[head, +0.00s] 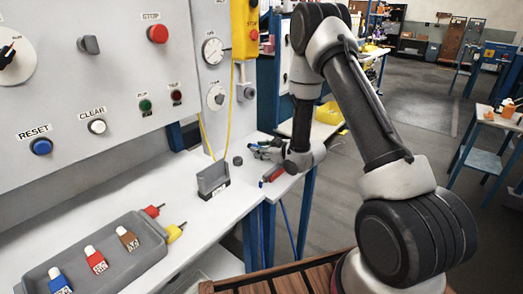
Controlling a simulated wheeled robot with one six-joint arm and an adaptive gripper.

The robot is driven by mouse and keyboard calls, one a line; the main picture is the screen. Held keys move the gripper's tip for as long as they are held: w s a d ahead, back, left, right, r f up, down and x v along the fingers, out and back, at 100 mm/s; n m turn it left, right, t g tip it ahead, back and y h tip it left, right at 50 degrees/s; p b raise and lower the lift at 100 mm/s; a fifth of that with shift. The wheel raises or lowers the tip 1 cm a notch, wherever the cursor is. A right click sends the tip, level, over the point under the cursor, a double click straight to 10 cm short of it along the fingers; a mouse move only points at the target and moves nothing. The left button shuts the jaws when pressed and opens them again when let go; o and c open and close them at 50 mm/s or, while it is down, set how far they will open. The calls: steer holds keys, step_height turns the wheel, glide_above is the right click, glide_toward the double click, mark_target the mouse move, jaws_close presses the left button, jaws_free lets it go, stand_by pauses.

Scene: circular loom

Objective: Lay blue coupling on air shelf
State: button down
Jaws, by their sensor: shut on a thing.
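My gripper (262,152) is over the far end of the pale bench, at the end of my arm. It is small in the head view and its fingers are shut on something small. A bluish patch shows at the fingertips, which fits the blue coupling, but its outline is too small to make out. A small grey open-topped holder (213,180) with a label on its front stands on the bench, left of and nearer than my gripper. I cannot read the label, so I cannot tell whether it is the air shelf.
A grey tray (128,268) with blue, red and brown tagged pieces lies nearer on the bench. Red (152,211) and yellow (174,232) pieces lie by it. A dark round piece (238,160) and a red item (272,174) are near my gripper. A control panel (100,60) rises behind.

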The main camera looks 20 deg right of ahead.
steer(key=shift+s+f+g, duration=0.15)
steer(key=shift+s+f, duration=0.1)
steer(key=shift+f, duration=0.25)
steer(key=shift+s+f+g, duration=0.15)
steer(key=shift+s+f, duration=0.05)
steer(key=shift+f, duration=0.3)
steer(key=c, duration=1.1)
jaws_free()
steer(key=shift+a, duration=0.1)
steer(key=shift+o, duration=0.2)
steer(key=shift+s, duration=0.1)
steer(key=v, duration=0.4)
steer(key=r+v, duration=0.1)
steer(key=v, duration=0.1)
steer(key=shift+d+r, duration=0.2)
steer(key=shift+d, duration=0.1)
steer(key=shift+s+d+r, duration=0.25)
steer(key=shift+s+r, duration=0.1)
steer(key=shift+r, duration=0.1)
steer(key=shift+r, duration=0.1)
